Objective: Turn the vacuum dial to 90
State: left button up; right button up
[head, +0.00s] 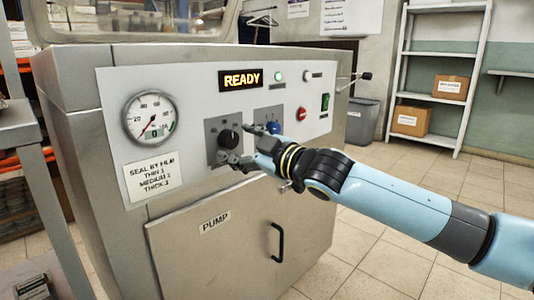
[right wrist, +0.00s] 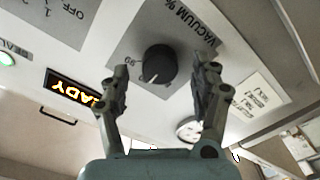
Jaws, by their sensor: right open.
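The vacuum dial (head: 228,138) is a black round knob on a dark grey plate on the machine's front panel. In the right wrist view the dial (right wrist: 158,64) sits under the label "VACUUM %", with a pale pointer mark on its lower side in that picture; a number is printed beside it, too small to read surely. My right gripper (head: 239,143) is in front of the dial. Its fingers (right wrist: 165,78) are open, one on each side of the dial in the wrist view, with a gap to it on both sides; I cannot tell how far off they are. My left gripper is not in view.
A blue knob (head: 272,127) is close right of my right gripper. The panel also has a round gauge (head: 150,117), a lit "READY" display (head: 241,80), a red button (head: 301,114) and a green switch (head: 325,102). The pump door handle (head: 276,242) sticks out below.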

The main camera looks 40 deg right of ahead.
jog(key=s, duration=1)
jog(key=shift+s+d, duration=0.15)
jog(key=shift+d, duration=0.2)
